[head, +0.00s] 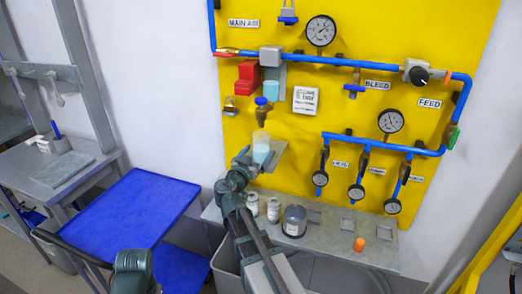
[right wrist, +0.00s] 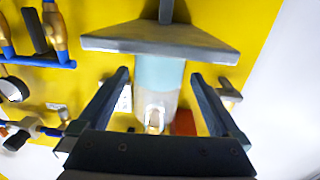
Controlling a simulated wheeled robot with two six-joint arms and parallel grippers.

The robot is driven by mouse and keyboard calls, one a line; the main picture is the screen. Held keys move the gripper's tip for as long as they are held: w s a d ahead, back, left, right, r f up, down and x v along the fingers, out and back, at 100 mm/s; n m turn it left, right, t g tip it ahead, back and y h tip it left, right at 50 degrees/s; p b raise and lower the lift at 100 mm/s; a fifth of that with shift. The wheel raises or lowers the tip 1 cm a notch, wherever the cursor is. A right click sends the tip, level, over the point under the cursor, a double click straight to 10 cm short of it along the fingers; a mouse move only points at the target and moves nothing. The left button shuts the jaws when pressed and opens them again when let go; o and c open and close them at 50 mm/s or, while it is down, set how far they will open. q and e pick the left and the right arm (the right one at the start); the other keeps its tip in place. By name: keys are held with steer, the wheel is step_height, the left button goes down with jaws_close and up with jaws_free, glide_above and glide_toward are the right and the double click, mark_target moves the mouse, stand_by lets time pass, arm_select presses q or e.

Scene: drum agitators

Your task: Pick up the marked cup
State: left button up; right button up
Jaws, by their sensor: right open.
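The cup (head: 261,150) is clear at the top and pale blue in its lower part. It stands upright on a small grey shelf (head: 279,150) on the yellow panel, under a brass tap with a blue knob (head: 262,101). My right gripper (head: 247,158) is at the cup's left side in the head view. In the right wrist view, which is upside down, the open fingers (right wrist: 160,77) lie on either side of the cup (right wrist: 158,85), with a gap on each side. The shelf (right wrist: 160,42) is at the top there. My left gripper does not show.
A grey bench (head: 338,232) below the panel holds two small jars (head: 273,210), a dark jar (head: 294,220) and an orange piece (head: 359,244). A red box (head: 247,77), blue pipes and gauges (head: 321,31) are on the panel. A blue table (head: 131,209) stands clear at left.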

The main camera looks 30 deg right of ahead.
steer(key=shift+w+d, duration=0.2)
steer(key=shift+d, duration=0.15)
steer(key=shift+d, duration=0.1)
steer(key=x, duration=0.5)
steer(key=shift+r, duration=0.25)
steer(key=c, duration=1.4)
steer(key=shift+r+p, duration=0.1)
steer(key=shift+p, duration=0.3)
steer(key=shift+r+p, duration=0.65)
steer(key=shift+s+r, duration=0.1)
steer(key=v, duration=1.7)
steer(key=shift+s+a, duration=0.15)
steer(key=shift+a, duration=0.1)
